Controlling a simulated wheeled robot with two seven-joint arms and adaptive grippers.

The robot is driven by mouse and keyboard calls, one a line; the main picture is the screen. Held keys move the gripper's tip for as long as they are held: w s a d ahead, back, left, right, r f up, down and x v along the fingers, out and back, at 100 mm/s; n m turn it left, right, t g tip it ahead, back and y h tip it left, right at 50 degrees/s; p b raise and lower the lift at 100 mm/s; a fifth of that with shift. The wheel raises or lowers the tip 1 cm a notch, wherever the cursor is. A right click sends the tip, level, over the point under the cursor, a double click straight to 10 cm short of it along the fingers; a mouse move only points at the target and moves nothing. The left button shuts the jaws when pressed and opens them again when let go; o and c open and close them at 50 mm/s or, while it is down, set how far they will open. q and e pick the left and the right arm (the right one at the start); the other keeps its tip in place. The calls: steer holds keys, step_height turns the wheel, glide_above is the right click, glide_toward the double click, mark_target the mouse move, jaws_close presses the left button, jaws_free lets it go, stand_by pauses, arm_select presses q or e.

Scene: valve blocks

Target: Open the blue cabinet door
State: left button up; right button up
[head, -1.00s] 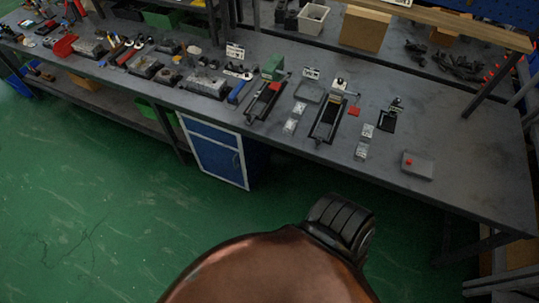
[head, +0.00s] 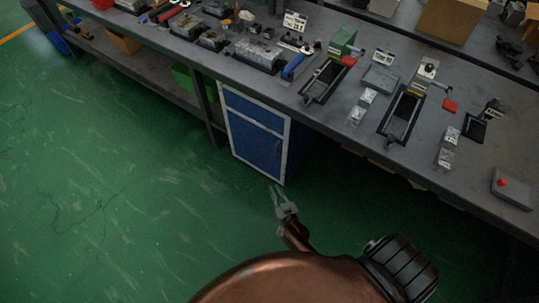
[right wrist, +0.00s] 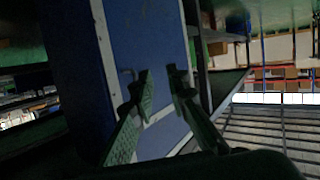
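The blue cabinet (head: 236,103) stands under the workbench, with white edges. Its blue door (head: 252,145) looks shut, below a blue drawer front. My right gripper (head: 277,189) is just in front of the cabinet's lower right corner in the head view. In the right wrist view its two fingers (right wrist: 160,74) are apart with nothing between them. Whether they touch the door cannot be told. My left gripper is not in view.
The workbench (head: 345,135) runs above the cabinet and carries several tools and valve blocks. A bench leg (head: 208,112) stands left of the cabinet. The green floor (head: 130,190) in front and to the left is clear.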

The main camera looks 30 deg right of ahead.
mark_target(275, 153)
steer(key=w+d+r+m+h+b, duration=0.1)
steer(key=w+d+h+b, duration=0.1)
steer(key=w, duration=0.3)
steer(key=w+d+r+m+h+b, duration=0.2)
steer(key=w+d+b, duration=0.2)
steer(key=w+b, duration=0.1)
steer(key=w+d+r+m+h+b, duration=0.2)
steer(key=w+d+h+b, duration=0.1)
steer(key=w+b, duration=0.1)
steer(key=shift+w+d+r+t, duration=0.2)
steer(key=shift+w+d+t, duration=0.2)
steer(key=shift+w, duration=0.1)
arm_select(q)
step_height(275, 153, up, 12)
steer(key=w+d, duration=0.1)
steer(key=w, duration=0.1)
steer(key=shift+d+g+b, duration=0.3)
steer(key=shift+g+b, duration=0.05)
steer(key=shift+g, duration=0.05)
arm_select(e)
steer(key=shift+w+d+r, duration=0.1)
steer(key=shift+w+d, duration=0.15)
steer(key=shift+w, duration=0.15)
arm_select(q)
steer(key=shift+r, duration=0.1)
arm_select(e)
steer(key=shift+c, duration=0.3)
jaws_close()
